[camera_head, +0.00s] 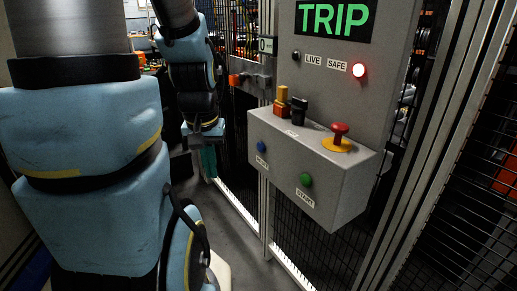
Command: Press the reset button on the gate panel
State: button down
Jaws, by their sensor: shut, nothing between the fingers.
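The gate panel (345,185) is a grey box with a sloping top, at the right of centre. A blue button (261,147) sits on the left of its front face, with a label below too blurred to read. A green button (306,180) marked START sits to its right. My arm comes down at the left, and my gripper (208,162) seems to be the small, dim end below it. It is shut and empty, left of the panel and apart from the blue button. Its fingertips are hard to make out.
A red mushroom button on a yellow base (338,140) and a yellow-red block with a black switch (298,108) stand on the panel's top. Above, a display (335,18) reads TRIP. The SAFE lamp (359,70) glows red; LIVE is dark. Mesh fence (460,200) flanks the panel.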

aim_at(260, 145)
jog(key=k+l+u, duration=0.1)
jog(key=u, duration=1.15)
jog(key=k+l+u, duration=0.15)
jog(key=k+u, duration=0.8)
jog(key=k+j+u, duration=0.1)
jog(key=k, duration=0.4)
jog(key=k+j, duration=0.05)
jog(key=j, duration=0.05)
